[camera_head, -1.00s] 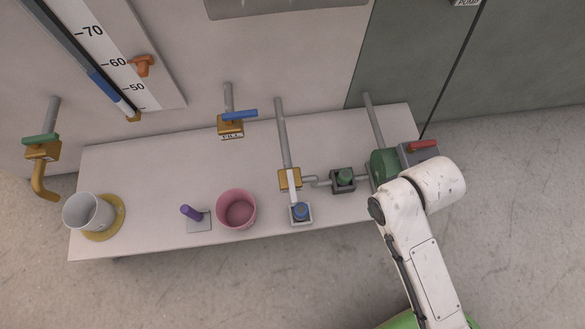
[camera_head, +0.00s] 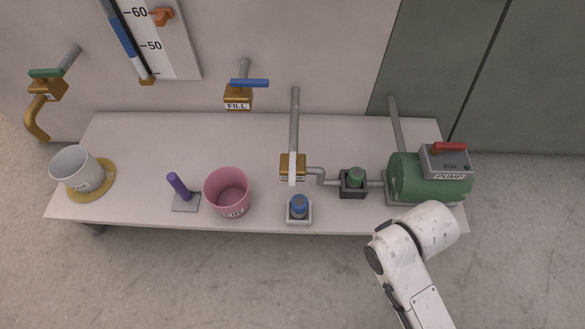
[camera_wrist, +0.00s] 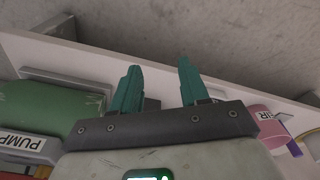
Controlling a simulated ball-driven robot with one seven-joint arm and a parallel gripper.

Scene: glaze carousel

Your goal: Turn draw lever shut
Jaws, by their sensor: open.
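A gold valve block (camera_head: 286,160) on a grey pipe stands at mid-bench in the head view. A white lever (camera_head: 292,171) crosses its front and points toward the bench's front edge. The lever partly covers the block's label, so I cannot read it fully. My gripper shows in the wrist view (camera_wrist: 157,91), with two teal fingers apart and nothing between them. In the head view only my white arm shows, at the lower right in front of the pump. The gripper itself is hidden there. I cannot make out the lever in the wrist view.
A green pump (camera_head: 425,182) with a red handle (camera_head: 450,146) stands right of the valve. A green-topped fitting (camera_head: 354,178), a blue-capped jar (camera_head: 299,207), a pink bucket (camera_head: 228,188) and a purple stick (camera_head: 178,187) stand nearby. A blue-handled FILL valve (camera_head: 239,97) is behind. Floor in front is clear.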

